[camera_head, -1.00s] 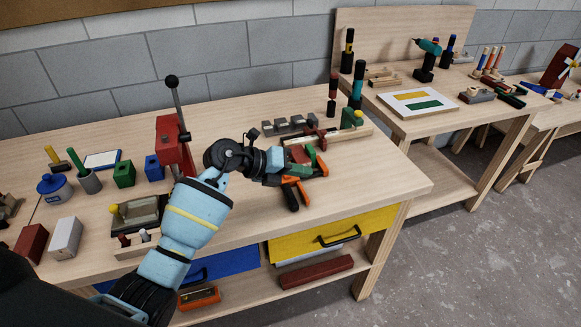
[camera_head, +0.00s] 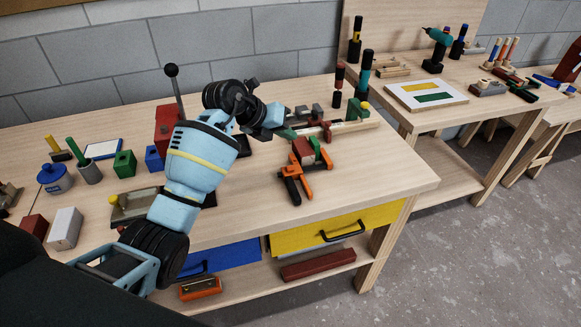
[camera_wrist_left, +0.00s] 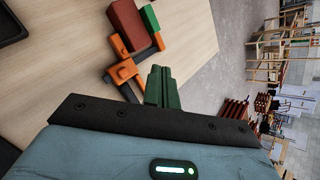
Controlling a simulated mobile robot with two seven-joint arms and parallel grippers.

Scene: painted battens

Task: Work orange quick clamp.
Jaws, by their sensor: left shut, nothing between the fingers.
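The orange quick clamp (camera_head: 306,188) with black handles lies on the workbench, right of centre in the head view. A dark red block (camera_head: 303,151) and a small green block are at its far end. In the left wrist view the clamp (camera_wrist_left: 124,72) lies just beyond the fingers, with the red block (camera_wrist_left: 127,26) and green block (camera_wrist_left: 149,17) side by side at its jaws. I cannot tell if the jaws press on them. My left gripper (camera_head: 287,133) is shut and empty, its green fingertips (camera_wrist_left: 162,88) apart from the clamp. My right gripper is not in view.
A red lever press (camera_head: 168,122) stands behind my left arm. A wooden rail with clamped parts (camera_head: 345,127) and dark upright tools (camera_head: 338,86) are at the bench's back right. The bench top right of the clamp is clear up to its edge.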

